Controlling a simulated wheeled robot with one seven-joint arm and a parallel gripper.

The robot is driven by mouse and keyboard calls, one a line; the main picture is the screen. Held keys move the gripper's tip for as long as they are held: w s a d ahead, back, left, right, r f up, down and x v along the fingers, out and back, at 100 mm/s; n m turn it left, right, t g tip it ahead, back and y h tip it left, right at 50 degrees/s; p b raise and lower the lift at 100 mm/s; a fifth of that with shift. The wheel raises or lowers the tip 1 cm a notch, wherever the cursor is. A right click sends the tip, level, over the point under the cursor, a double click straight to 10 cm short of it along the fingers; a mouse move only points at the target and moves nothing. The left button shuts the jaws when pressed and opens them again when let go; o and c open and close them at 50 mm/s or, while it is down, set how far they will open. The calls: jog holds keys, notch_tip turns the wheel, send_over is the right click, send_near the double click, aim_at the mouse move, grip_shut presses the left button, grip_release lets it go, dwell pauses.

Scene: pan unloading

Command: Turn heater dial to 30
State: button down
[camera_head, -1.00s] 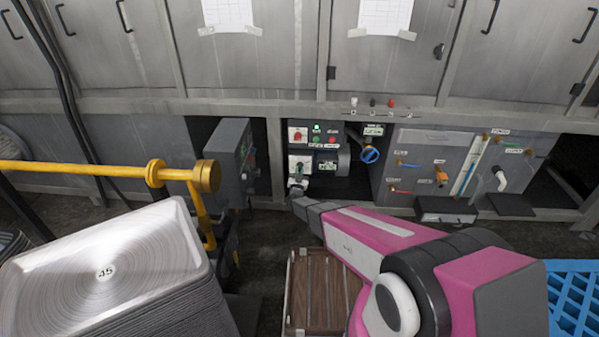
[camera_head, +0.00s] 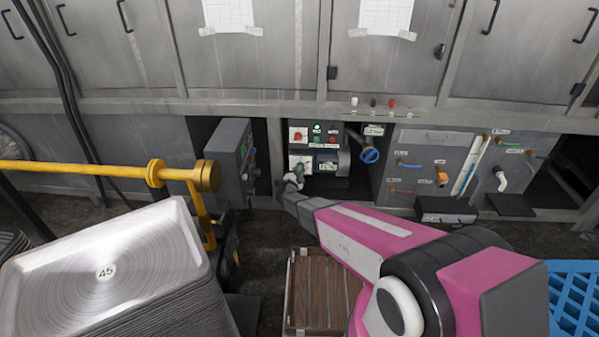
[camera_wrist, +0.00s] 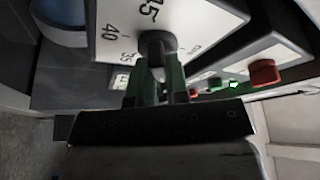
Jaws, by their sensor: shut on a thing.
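The heater dial (camera_wrist: 157,44) is a dark knob on a white plate marked 35, 40 and 45, near the top middle of the wrist view. Other marks on the plate are hidden or unreadable, and I cannot tell the exact setting. My gripper (camera_wrist: 156,88) is shut on the dial, with its green-edged fingers on both sides of the knob.
A red knob (camera_wrist: 264,72) and a lit green button (camera_wrist: 233,85) lie right of the dial in the wrist view. A grey box (camera_head: 228,160), yellow rail (camera_head: 100,171) and stacked trays (camera_head: 110,270) stand left.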

jog(key=shift+m, duration=0.7)
jog(key=c, duration=1.1)
grip_release()
jog(key=shift+s, duration=0.1)
jog(key=v, duration=1)
jog(key=shift+s+a, duration=0.2)
jog(key=shift+s, duration=0.1)
jog(key=shift+r, duration=0.1)
